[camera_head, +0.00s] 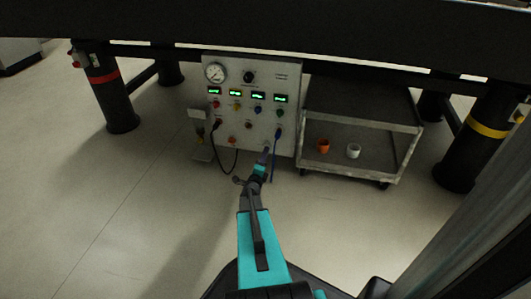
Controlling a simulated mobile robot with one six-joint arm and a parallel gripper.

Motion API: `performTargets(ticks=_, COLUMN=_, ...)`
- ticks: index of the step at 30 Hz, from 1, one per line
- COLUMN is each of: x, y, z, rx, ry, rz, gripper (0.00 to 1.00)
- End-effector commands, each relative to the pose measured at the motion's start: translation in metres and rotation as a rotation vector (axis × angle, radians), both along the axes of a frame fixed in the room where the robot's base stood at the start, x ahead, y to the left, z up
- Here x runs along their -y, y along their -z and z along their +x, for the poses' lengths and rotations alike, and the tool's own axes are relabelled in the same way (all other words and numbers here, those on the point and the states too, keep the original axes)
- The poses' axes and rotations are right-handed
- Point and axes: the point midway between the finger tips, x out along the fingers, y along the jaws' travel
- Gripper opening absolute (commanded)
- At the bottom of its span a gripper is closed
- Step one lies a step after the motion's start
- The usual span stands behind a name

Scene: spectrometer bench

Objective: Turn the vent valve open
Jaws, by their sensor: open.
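The light grey control panel (228,85) stands upright under the bench. It carries a round gauge (215,72), a black knob (249,77), green displays and a row of coloured knobs or buttons. I cannot tell which fitting is the vent valve; it may be one of these or be hidden behind my gripper. My gripper (266,151) is at the lower right of the panel front, close to its face. The jaws are open, but they are too small to see in detail. I cannot tell whether they touch anything.
A black cable (236,163) and a blue cable (274,165) hang from the panel, the blue one beside my gripper. A cart (390,150) on the right holds an orange cup (323,146) and a white cup (353,150). Black bench legs (120,107) stand either side. The left floor is clear.

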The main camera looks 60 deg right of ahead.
Motion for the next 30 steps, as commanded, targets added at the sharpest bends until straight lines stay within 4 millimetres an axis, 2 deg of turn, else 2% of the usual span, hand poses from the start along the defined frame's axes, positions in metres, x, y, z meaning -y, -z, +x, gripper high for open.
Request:
performTargets(ticks=3, x=-0.017, y=-0.003, z=-0.006, rx=-0.001, ry=-0.002, rz=0.003, gripper=0.45)
performTargets(ticks=9, x=-0.032, y=-0.001, z=-0.012, rx=0.000, ry=-0.001, rz=0.002, gripper=0.45)
performTargets(ticks=30, x=-0.036, y=-0.003, z=-0.010, rx=0.001, ry=-0.005, rz=0.001, gripper=0.45)
